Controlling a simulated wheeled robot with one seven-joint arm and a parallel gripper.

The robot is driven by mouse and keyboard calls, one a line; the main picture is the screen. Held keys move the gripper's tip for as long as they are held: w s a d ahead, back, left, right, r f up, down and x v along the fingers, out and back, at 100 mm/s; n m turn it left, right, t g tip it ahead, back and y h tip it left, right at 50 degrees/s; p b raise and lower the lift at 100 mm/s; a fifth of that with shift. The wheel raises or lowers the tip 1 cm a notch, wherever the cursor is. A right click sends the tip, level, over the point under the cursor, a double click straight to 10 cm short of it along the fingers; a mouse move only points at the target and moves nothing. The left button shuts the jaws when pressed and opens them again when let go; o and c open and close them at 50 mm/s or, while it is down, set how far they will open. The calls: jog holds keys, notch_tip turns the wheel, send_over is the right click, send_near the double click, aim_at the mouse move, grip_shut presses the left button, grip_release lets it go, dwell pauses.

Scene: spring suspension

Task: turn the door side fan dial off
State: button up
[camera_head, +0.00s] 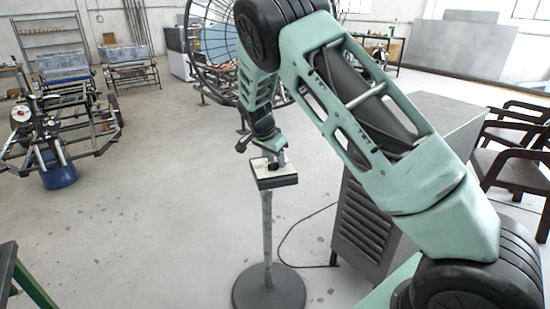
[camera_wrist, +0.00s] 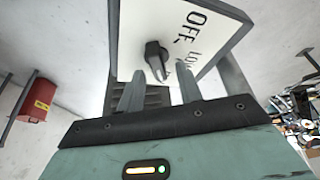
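The dial (camera_wrist: 155,58) is a dark knob on a white panel (camera_wrist: 185,22) marked "OFF" and "LOW" in the wrist view. In the head view the panel (camera_head: 262,172) is the top of a dark box on a thin stand. My gripper (camera_wrist: 160,76) is open, its two fingers apart with the dial just ahead, between the fingertips in the picture. Whether they touch it cannot be told. In the head view my gripper (camera_head: 275,158) is right above the panel and hides most of the dial.
The stand's round base (camera_head: 268,290) rests on the grey floor. A grey louvred cabinet (camera_head: 365,225) with a cable is close on the right, with wooden chairs (camera_head: 515,150) beyond. A large caged fan (camera_head: 215,50) stands behind. The floor left of the stand is free.

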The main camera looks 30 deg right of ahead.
grip_shut()
